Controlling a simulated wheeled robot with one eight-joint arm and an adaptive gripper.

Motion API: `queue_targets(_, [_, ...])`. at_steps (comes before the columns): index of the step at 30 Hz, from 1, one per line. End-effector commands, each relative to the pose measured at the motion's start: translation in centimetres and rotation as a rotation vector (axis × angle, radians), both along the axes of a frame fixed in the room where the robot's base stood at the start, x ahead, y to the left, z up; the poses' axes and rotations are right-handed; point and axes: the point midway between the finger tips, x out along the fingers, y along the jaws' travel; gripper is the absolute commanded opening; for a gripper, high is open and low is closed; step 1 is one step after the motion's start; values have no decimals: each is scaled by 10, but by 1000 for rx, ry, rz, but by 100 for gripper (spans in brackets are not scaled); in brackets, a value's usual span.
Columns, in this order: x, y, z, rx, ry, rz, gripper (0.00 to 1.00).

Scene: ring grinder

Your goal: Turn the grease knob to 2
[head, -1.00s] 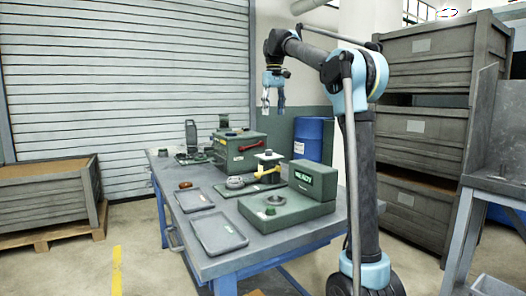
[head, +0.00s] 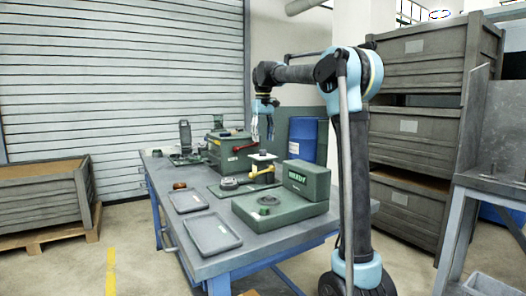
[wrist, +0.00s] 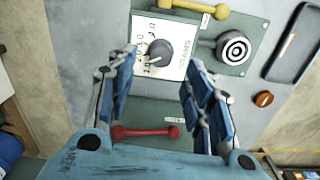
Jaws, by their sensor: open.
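The grease knob (wrist: 160,53) is a dark round dial on a white panel (wrist: 178,62) with printed numbers and lettering in the wrist view. Its pointer seems to face the left side of the scale, but the exact number is too small to tell. In the head view the panel (head: 263,156) tops a small post on the bench, and the knob is hard to make out. My gripper (wrist: 160,66) is open and empty, its blue fingers on either side of the knob in the picture. In the head view my gripper (head: 262,132) hangs above the panel, apparently apart from it.
A yellow handle (wrist: 200,8) and a round ringed part (wrist: 233,48) lie near the panel. A red handle (wrist: 145,131) is on the green box (head: 230,155) behind. A green READY unit (head: 307,180) stands at right. Two trays (head: 214,235) (head: 188,201) lie in front.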

Motion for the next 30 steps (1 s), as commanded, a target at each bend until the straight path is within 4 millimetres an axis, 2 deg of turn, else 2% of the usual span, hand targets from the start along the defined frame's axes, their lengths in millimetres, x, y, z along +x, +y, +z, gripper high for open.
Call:
queue_targets(3, [0, 0, -21, 0, 0, 0, 47])
queue_targets(9, [0, 0, -46, 0, 0, 0, 47])
queue_targets(15, [0, 0, -58, 0, 0, 0, 47])
queue_targets(23, [0, 1, -59, 0, 0, 1, 47])
queue_targets(24, [0, 1, -59, 0, 0, 1, 45])
queue_targets(30, [0, 1, -59, 0, 0, 1, 2])
